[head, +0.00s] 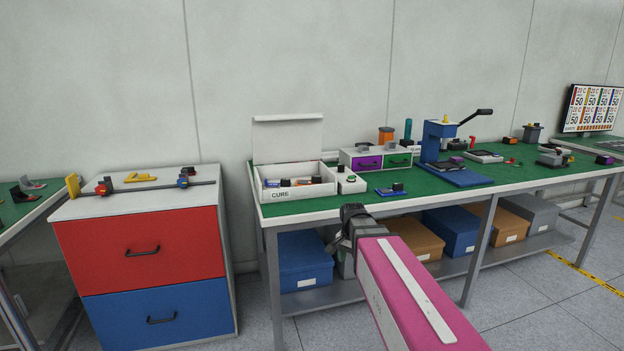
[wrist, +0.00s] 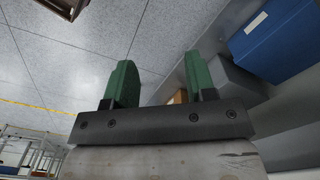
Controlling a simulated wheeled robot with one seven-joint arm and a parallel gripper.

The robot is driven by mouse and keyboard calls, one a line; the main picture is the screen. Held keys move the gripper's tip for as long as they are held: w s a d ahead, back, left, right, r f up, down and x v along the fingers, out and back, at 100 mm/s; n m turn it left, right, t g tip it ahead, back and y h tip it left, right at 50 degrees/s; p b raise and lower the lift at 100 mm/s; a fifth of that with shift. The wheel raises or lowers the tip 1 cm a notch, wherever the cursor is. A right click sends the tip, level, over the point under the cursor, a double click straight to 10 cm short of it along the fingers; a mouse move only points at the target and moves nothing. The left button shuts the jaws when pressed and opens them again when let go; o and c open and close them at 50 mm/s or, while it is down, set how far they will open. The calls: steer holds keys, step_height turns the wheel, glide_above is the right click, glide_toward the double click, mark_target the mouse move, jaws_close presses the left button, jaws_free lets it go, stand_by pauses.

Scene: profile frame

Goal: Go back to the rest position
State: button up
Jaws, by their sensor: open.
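My gripper (wrist: 162,70) shows in the wrist view with its two green fingers apart and nothing between them. Behind the gap are grey floor and the dim side of a grey box. In the head view my gripper (head: 353,213) is at the end of my pink arm, in front of the workbench's front edge. Its fingers are hard to make out there. The green-topped workbench (head: 335,205) stands beyond it.
A white box marked CURE (head: 292,193) stands open on the bench's left end. A drawer cabinet (head: 140,250) is at the left. Blue (head: 304,260) and orange bins sit on the lower shelf. Floor in front of the bench is clear.

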steer(key=s+d+f+n, duration=0.6)
steer(key=s+f, duration=0.4)
steer(key=f, duration=0.2)
steer(key=shift+n, duration=0.7)
